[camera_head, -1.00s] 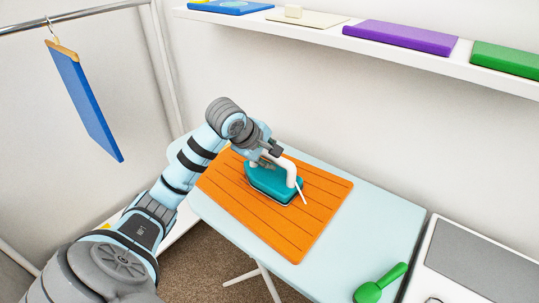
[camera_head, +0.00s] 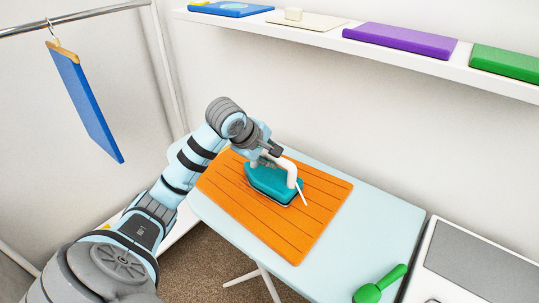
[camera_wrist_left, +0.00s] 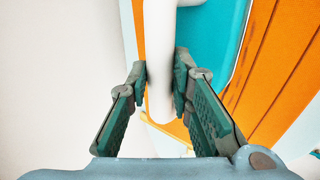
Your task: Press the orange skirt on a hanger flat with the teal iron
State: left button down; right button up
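The orange skirt (camera_head: 298,231), marked with dark pleat lines, lies spread on the pale blue ironing board (camera_head: 385,232). The teal iron (camera_head: 268,185), with a white handle, rests on the upper middle of the skirt. My left gripper (camera_head: 273,158) is at the iron's handle. In the left wrist view, the fingers of my left gripper (camera_wrist_left: 161,88) sit on both sides of the white handle (camera_wrist_left: 159,60) and are closed on it. The teal body (camera_wrist_left: 212,45) shows beyond. My right gripper is out of view.
A grey-topped white unit (camera_head: 480,262) stands to the right. A blue garment (camera_head: 88,105) hangs from the rail at left. A wall shelf (camera_head: 390,48) holds several flat coloured pieces.

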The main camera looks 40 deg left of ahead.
pick_arm(q)
jog(key=shift+s+a+b, duration=0.1)
jog(key=shift+a+b, duration=0.75)
jog(key=shift+a, duration=1.05)
jog(key=shift+d+r, duration=0.1)
jog(key=shift+d, duration=0.1)
jog(key=d+p, duration=0.1)
jog(key=d, duration=0.2)
jog(key=shift+d+r+p, duration=0.1)
jog(key=shift+d+p, duration=0.1)
jog(key=shift+p, duration=0.2)
jog(key=shift+a+b, duration=0.3)
jog(key=shift+a, duration=0.05)
jog(key=shift+a+f+b, duration=0.15)
jog(key=shift+a+b, duration=0.15)
jog(key=shift+a, duration=0.25)
jog(key=shift+a+f+b, duration=0.15)
jog(key=shift+a+b, duration=0.1)
jog(key=shift+a, duration=0.25)
jog(key=shift+s+a, duration=0.15)
jog(key=shift+a, duration=0.35)
jog(key=shift+r, duration=0.1)
